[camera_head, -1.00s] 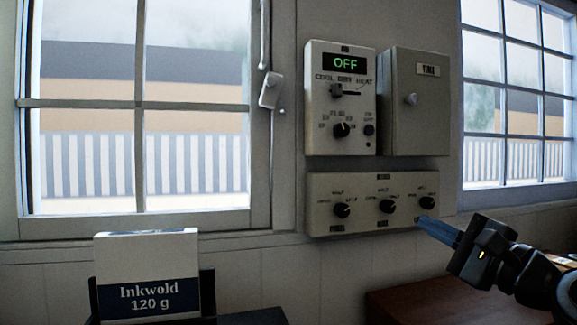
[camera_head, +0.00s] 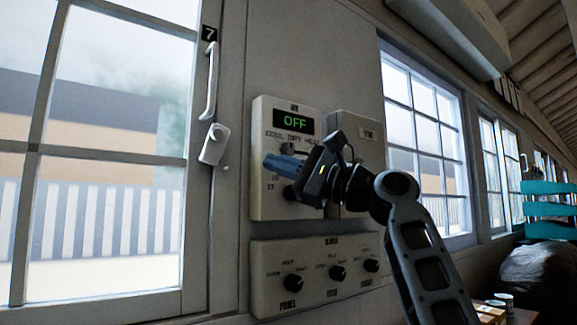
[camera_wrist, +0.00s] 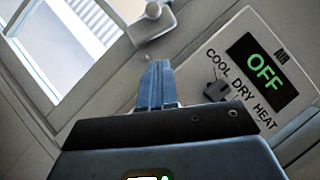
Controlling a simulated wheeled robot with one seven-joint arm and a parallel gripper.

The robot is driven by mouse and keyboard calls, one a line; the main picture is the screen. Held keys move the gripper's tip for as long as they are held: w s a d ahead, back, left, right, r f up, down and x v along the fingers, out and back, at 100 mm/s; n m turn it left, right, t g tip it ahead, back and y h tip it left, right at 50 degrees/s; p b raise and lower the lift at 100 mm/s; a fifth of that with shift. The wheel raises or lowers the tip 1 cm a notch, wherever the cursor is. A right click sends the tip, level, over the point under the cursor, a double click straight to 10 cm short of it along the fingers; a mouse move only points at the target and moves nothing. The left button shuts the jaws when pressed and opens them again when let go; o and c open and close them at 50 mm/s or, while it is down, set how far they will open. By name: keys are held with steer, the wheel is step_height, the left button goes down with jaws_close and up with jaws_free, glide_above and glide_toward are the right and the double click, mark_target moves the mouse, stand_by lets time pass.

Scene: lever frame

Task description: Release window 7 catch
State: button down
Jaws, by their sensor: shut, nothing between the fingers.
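The window with the black "7" label (camera_head: 209,33) stands at the left in the head view. Its catch (camera_head: 214,144) is a pale metal lever on the right side of the frame, below a long white handle (camera_head: 210,80). The catch also shows at the top of the wrist view (camera_wrist: 152,20). My gripper (camera_head: 272,165) is shut and empty, its blue fingers pointing left in front of the OFF control panel. In the wrist view the fingertips (camera_wrist: 156,68) point up toward the catch, with a gap between them.
The control panel (camera_head: 262,206) showing OFF has a mode slider and knob close to my fingers. A grey box (camera_head: 373,147) is beside it and a knob panel (camera_head: 315,293) below. Bare wall lies between catch and panel. A teal chair (camera_head: 548,210) is at the far right.

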mark_target(223, 135)
steer(key=x, duration=0.5)
steer(key=shift+r+p, duration=0.2)
steer(key=shift+p, duration=0.15)
steer(key=shift+s+a+r+p, duration=0.1)
steer(key=shift+s+a+r, duration=0.2)
steer(key=shift+a, duration=0.15)
steer(key=shift+s+a+r+p, duration=0.15)
steer(key=shift+a+r, duration=0.15)
steer(key=shift+a, duration=0.2)
steer(key=shift+s+a+r+p, duration=0.1)
steer(key=shift+s+a+r, duration=0.2)
steer(key=shift+a, duration=0.15)
steer(key=p, duration=0.1)
steer(key=a+r+n+p, duration=0.1)
steer(key=p, duration=0.1)
steer(key=shift+s+r+g, duration=0.25)
steer(key=shift+s+g, duration=0.05)
steer(key=shift+g, duration=0.1)
steer(key=shift+w+f, duration=0.1)
